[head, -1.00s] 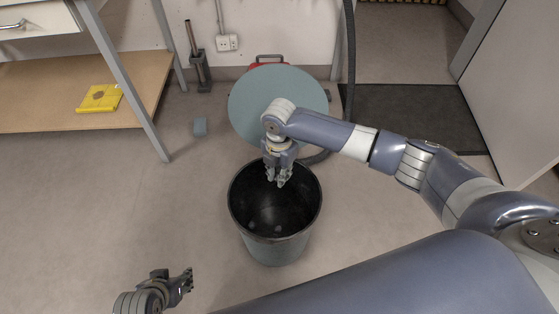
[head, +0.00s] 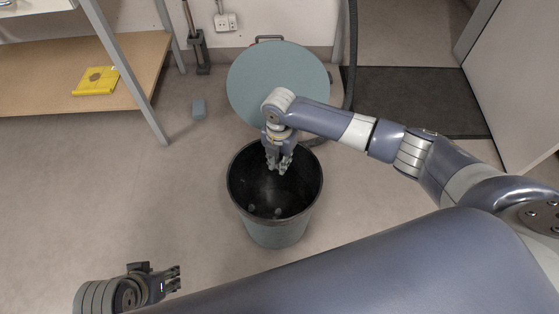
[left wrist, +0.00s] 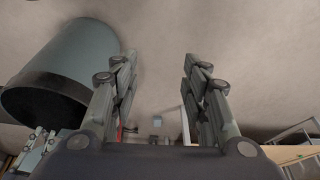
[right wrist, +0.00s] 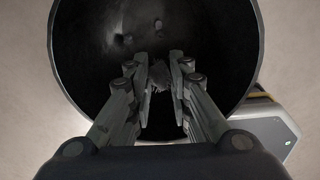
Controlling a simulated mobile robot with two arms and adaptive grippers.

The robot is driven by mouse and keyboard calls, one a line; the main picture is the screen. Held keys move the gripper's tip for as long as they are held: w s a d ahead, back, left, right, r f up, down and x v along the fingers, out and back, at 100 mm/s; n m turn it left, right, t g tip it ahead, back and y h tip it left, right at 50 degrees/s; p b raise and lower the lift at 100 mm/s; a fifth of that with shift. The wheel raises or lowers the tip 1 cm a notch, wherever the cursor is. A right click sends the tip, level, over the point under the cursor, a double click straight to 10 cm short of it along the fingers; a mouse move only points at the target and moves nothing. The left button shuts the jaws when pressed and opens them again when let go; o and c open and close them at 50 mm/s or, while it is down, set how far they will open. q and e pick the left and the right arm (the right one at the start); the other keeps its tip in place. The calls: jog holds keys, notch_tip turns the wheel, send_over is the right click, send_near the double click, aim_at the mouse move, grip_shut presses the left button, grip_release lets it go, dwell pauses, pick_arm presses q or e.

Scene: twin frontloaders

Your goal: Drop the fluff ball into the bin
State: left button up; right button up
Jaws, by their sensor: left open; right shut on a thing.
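The bin (head: 275,234) is a grey-green bucket with a dark inside, standing open on the floor. It also shows at the upper left of the left wrist view (left wrist: 78,58). My right gripper (head: 279,168) points down over the bin's mouth. In the right wrist view, it (right wrist: 160,74) is shut on a small, dark grey fluff ball (right wrist: 159,77), with the bin's dark inside (right wrist: 80,50) beyond. In the head view, the fingers hide the ball. My left gripper (head: 176,280) is open and empty, low at the left, apart from the bin.
Small dim lumps (head: 277,210) lie inside the bin. A small grey block (head: 198,109) lies on the floor. A shelf (head: 40,90) with a yellow item (head: 96,81) is at left. Floor left of the bin is clear.

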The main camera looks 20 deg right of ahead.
notch_tip(320, 180, down, 2)
jog(key=shift+f+b, duration=0.1)
jog(key=shift+b, duration=0.45)
jog(key=shift+f+b, duration=0.55)
jog(key=shift+b, duration=0.2)
pick_arm(q)
jog(key=w+d+r+t, duration=0.2)
jog(key=w+t, duration=0.1)
jog(key=w, duration=0.2)
jog(key=w+d+r+t+h, duration=0.1)
jog(key=w+r+t, duration=0.1)
jog(key=w, duration=0.4)
jog(key=shift+w+d+r+t+h, duration=0.2)
jog(key=shift+d+t+h, duration=0.15)
jog(key=shift+t, duration=0.25)
pick_arm(e)
jog(key=o, duration=0.7)
pick_arm(q)
jog(key=shift+s, duration=0.1)
pick_arm(e)
notch_tip(320, 180, up, 12)
jog(key=shift+f, duration=0.1)
